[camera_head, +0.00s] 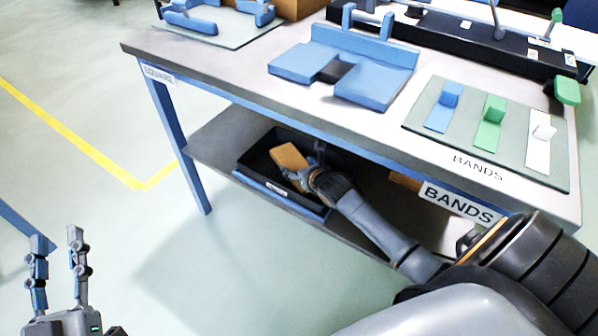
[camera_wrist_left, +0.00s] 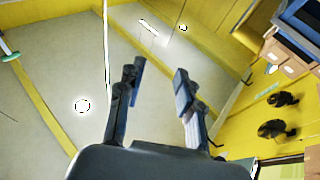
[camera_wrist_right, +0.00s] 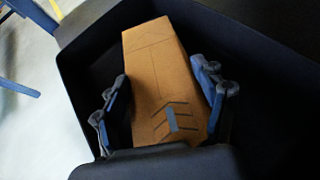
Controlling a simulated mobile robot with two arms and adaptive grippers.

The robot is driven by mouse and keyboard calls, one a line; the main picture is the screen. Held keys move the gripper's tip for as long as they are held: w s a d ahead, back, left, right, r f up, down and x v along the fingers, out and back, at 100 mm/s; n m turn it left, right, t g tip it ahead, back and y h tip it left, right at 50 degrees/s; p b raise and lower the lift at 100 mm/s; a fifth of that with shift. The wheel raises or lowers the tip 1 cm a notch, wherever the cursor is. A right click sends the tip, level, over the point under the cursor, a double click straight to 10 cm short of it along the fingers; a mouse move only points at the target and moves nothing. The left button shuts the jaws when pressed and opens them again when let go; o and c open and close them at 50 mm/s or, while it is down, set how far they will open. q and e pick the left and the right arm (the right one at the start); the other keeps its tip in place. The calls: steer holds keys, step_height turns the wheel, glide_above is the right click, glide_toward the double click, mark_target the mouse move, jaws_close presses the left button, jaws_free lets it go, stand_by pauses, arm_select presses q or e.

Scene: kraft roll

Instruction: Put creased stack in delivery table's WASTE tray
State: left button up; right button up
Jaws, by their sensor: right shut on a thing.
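The creased stack is a brown kraft piece (camera_head: 289,157) in the head view, at the black tray (camera_head: 252,158) on the lower shelf. In the right wrist view the stack (camera_wrist_right: 158,70) is a long brown block with crease lines and a dark printed mark, between dark tray walls. My right gripper (camera_head: 300,176) reaches into the tray and is shut on the stack; its fingers (camera_wrist_right: 168,95) lie along both sides. My left gripper (camera_head: 56,245) is open and empty at the lower left, above the floor; its fingers (camera_wrist_left: 158,85) are spread. Any WASTE label is not readable.
The table top (camera_head: 225,65) above the shelf carries a blue fixture (camera_head: 345,65) and a mat (camera_head: 545,165) with blue, green and white holders. BANDS labels (camera_head: 457,203) mark the right side. Floor to the left is clear, with a yellow line (camera_head: 70,133).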

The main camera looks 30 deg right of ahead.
steer(key=shift+f+b, duration=0.3)
steer(key=shift+f, duration=0.05)
arm_select(q)
steer(key=r+t, duration=0.1)
steer(key=s+r, duration=0.1)
steer(key=s+r+t+h, duration=0.1)
steer(key=r, duration=0.1)
steer(key=shift+t, duration=0.3)
arm_select(e)
steer(key=o, duration=1.4)
steer(key=shift+f, duration=0.15)
steer(key=shift+c, duration=0.2)
steer(key=shift+s+r, duration=0.15)
steer(key=shift+r, duration=0.05)
steer(key=p+v, duration=0.3)
steer(key=v, duration=0.3)
arm_select(q)
steer(key=s+a+f+g+y+p, duration=0.1)
steer(key=a+f+g+y, duration=0.2)
steer(key=f+g, duration=0.9)
step_height(320, 180, down, 7)
steer(key=shift+r+y+p, duration=0.1)
steer(key=shift+y+p, duration=0.25)
steer(key=shift+y, duration=0.15)
arm_select(e)
steer(key=v, duration=0.5)
steer(key=shift+s+a+r, duration=0.1)
steer(key=shift+s, duration=0.2)
